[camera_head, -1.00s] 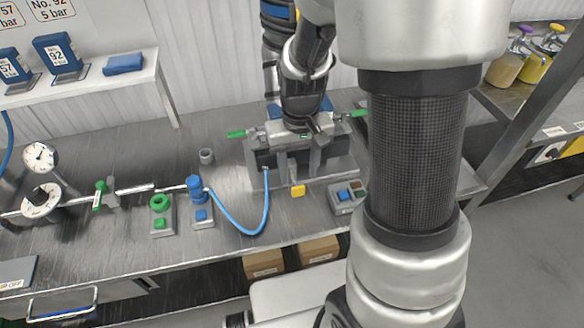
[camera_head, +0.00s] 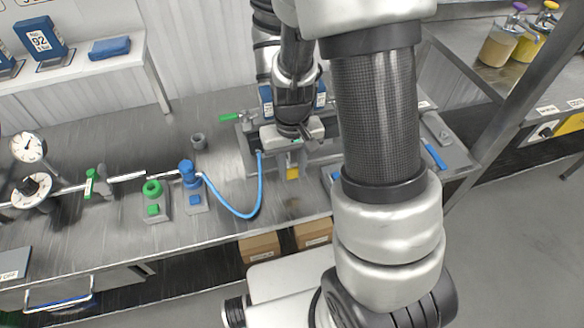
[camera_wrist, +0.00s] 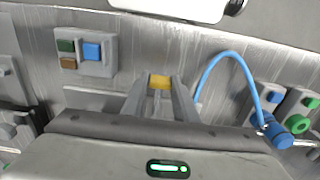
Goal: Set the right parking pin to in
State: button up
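The right parking pin cannot be made out in the head view, where my arm covers the right side of the grey fixture (camera_head: 246,150). The other pin's green handle (camera_head: 229,117) sticks out from the fixture's left side. A small green patch at the lower left edge of the wrist view is too cut off to identify. My gripper (camera_head: 292,157) points down over the fixture. In the wrist view my gripper (camera_wrist: 159,95) has its fingers apart and looks empty. A yellow block (camera_wrist: 160,82) shows between and beyond them; I cannot tell whether they touch it.
A button box with a blue button (camera_wrist: 91,52) stands in front of the fixture. A blue hose (camera_head: 240,215) loops to a blue valve (camera_head: 188,172), beside a green valve (camera_head: 153,190). A blue-handled item (camera_head: 435,157) lies right of my arm.

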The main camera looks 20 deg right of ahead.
jog(key=shift+w, duration=2)
grip_shut()
jog(key=o, duration=1.1)
grip_release()
jog(key=shift+w, duration=0.1)
notch_tip(320, 180, up, 18)
jog(key=shift+f+p, duration=0.25)
jog(key=shift+p, duration=0.2)
jog(key=s+r+t, duration=0.2)
jog(key=s+r, duration=0.2)
jog(key=s, duration=0.1)
jog(key=s+r+t+p, duration=0.1)
jog(key=s+r, duration=0.3)
jog(key=s, duration=0.1)
jog(key=s+r+t+p, duration=0.1)
jog(key=s+r+t, duration=0.1)
jog(key=s+r, duration=0.2)
jog(key=shift+s+d+r+t, duration=0.1)
jog(key=shift+s+r+t, duration=0.25)
jog(key=shift+s, duration=0.5)
